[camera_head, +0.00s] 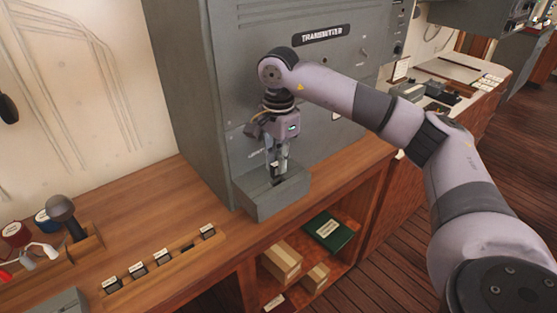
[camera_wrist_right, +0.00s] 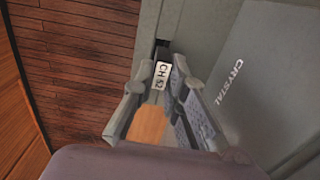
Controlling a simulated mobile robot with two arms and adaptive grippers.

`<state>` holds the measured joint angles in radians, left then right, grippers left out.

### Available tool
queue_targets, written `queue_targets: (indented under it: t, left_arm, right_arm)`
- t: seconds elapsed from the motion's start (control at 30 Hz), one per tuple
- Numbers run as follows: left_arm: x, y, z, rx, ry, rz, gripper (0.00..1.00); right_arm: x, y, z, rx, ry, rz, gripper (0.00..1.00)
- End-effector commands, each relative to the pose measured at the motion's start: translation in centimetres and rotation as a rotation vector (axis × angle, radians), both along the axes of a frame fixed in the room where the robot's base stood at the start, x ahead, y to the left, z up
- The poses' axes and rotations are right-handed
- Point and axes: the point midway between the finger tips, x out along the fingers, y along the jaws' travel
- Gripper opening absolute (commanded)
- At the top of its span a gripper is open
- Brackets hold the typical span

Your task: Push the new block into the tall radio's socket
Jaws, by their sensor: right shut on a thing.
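The tall radio (camera_head: 215,85) is a grey cabinet labelled TRANSMITTER. Its socket is in a grey housing (camera_head: 270,202) low on the front, and a dark opening (camera_wrist_right: 163,46) shows in the right wrist view beside the word CRYSTAL. My right gripper (camera_head: 276,172) points down over the housing, shut on a small dark block with a white label (camera_wrist_right: 162,74) reading about "CH 52". The block's far end is at the dark opening; how deep it sits I cannot tell. The fingers partly hide it. My left gripper is not in view.
A wooden rack (camera_head: 172,254) with several labelled blocks lies on the desk to the left, with one empty slot. Below, an open shelf holds boxes (camera_head: 281,262) and a green book (camera_head: 328,230).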

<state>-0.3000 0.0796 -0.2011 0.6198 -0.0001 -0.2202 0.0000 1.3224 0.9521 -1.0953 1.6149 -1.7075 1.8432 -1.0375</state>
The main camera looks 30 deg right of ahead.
Motion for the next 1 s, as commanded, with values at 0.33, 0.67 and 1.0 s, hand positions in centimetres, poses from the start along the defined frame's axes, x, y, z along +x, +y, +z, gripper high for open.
queue_targets:
  t: [0.33, 0.67, 1.0]
  left_arm:
    - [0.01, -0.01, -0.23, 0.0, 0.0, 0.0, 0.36]
    - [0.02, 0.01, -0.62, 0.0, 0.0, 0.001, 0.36]
    - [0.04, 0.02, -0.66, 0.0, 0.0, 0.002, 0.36]
  right_arm:
    - [0.0, 0.01, -0.29, 0.0, 0.0, 0.0, 0.0]
    - [-0.01, 0.01, -0.83, 0.0, 0.0, 0.0, 0.0]
    - [0.0, 0.01, -0.9, 0.0, 0.0, 0.0, 0.0]
